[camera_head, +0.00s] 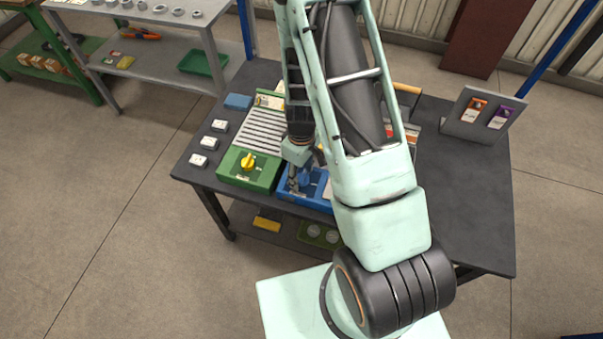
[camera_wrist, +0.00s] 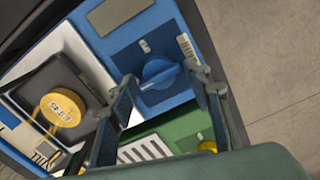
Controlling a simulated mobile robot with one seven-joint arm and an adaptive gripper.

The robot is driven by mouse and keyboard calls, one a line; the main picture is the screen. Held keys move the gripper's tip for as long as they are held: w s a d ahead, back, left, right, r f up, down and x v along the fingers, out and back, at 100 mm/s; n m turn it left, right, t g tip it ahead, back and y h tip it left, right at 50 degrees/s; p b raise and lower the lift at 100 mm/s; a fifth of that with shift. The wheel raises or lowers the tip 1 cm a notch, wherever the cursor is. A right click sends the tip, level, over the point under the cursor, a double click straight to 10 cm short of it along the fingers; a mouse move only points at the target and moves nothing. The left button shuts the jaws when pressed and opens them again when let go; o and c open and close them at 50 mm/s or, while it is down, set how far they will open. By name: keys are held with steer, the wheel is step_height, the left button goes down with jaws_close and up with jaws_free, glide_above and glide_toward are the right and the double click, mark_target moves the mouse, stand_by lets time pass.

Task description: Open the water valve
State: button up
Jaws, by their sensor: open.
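The blue panel (camera_head: 316,186) sits near the front edge of the dark table, partly hidden by my arm. It bears a blue knob (camera_wrist: 160,73) with a pale pointer line, which I take for the water valve. The knob also shows in the head view (camera_head: 305,178), close to my fingers. My gripper (camera_wrist: 161,79) is open, with one finger on each side of the knob in the wrist view. I see no clear contact. In the head view my gripper (camera_head: 297,182) points down over the blue panel.
A green unit (camera_head: 240,178) with a yellow knob (camera_head: 248,162) stands left of the blue panel. The wrist view shows a round yellow tag or knob (camera_wrist: 61,108) on a dark plate. Small white blocks (camera_head: 209,142) lie at the table's left.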

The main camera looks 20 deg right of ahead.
steer(key=shift+f, duration=0.25)
steer(key=shift+c, duration=0.5)
steer(key=c, duration=0.8)
